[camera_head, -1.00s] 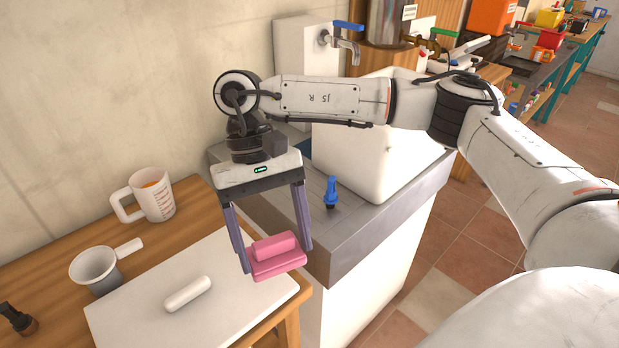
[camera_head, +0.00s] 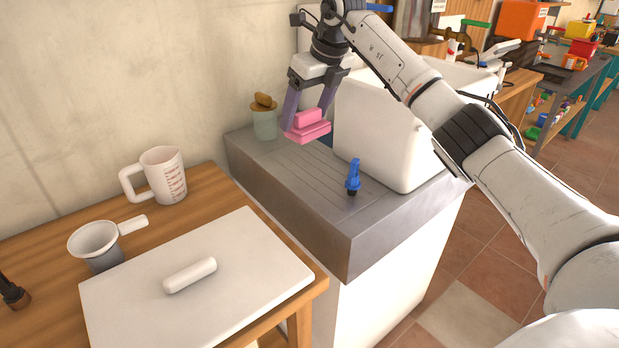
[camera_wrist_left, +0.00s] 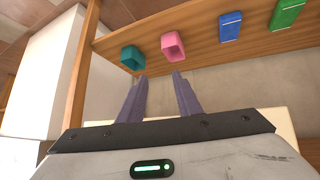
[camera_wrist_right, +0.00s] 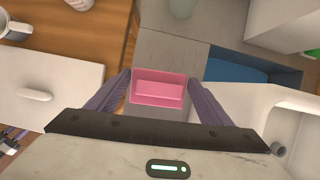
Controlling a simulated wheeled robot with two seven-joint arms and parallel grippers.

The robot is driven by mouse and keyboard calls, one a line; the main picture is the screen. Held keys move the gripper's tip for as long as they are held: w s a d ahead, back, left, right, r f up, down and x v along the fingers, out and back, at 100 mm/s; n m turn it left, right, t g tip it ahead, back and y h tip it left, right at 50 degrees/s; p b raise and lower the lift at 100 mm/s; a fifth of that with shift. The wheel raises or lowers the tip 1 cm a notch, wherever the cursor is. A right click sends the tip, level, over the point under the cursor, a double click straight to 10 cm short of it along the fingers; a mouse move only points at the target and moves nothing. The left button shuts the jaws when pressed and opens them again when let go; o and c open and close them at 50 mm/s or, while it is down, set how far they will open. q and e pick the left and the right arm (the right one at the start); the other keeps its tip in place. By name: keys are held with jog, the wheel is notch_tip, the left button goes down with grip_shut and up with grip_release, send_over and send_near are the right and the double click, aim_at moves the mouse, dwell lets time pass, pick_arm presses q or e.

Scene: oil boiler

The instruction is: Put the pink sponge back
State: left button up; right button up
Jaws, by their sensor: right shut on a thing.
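The pink sponge (camera_head: 308,128) is a two-tier block. My right gripper (camera_head: 306,116) is shut on it, with one finger at each side, above the back of the grey ridged counter. The right wrist view shows the sponge (camera_wrist_right: 158,90) between the fingers. My left gripper (camera_wrist_left: 160,78) shows only in the left wrist view. Its fingers are partly apart with nothing between them. Beyond them, that view shows a wooden shelf with an open teal box (camera_wrist_left: 132,57), an open pink box (camera_wrist_left: 173,45), a blue item (camera_wrist_left: 230,27) and a green item (camera_wrist_left: 286,14).
A pale green jar (camera_head: 265,125) with a brown top stands left of the sponge against the wall. A large white block (camera_head: 380,135) and a blue nozzle (camera_head: 353,176) stand to the right. A wooden table holds a white board (camera_head: 240,265), white cup and saucepan.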

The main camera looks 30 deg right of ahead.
aim_at(312, 124)
jog(key=shift+d+f+m, duration=0.25)
jog(key=shift+f+m, duration=0.15)
jog(key=shift+f, duration=0.05)
notch_tip(312, 124, down, 4)
jog(key=shift+d+f, duration=0.1)
jog(key=shift+f, duration=0.15)
notch_tip(312, 124, down, 5)
jog(key=shift+b, duration=0.35)
jog(key=shift+r, duration=0.1)
jog(key=o, duration=1)
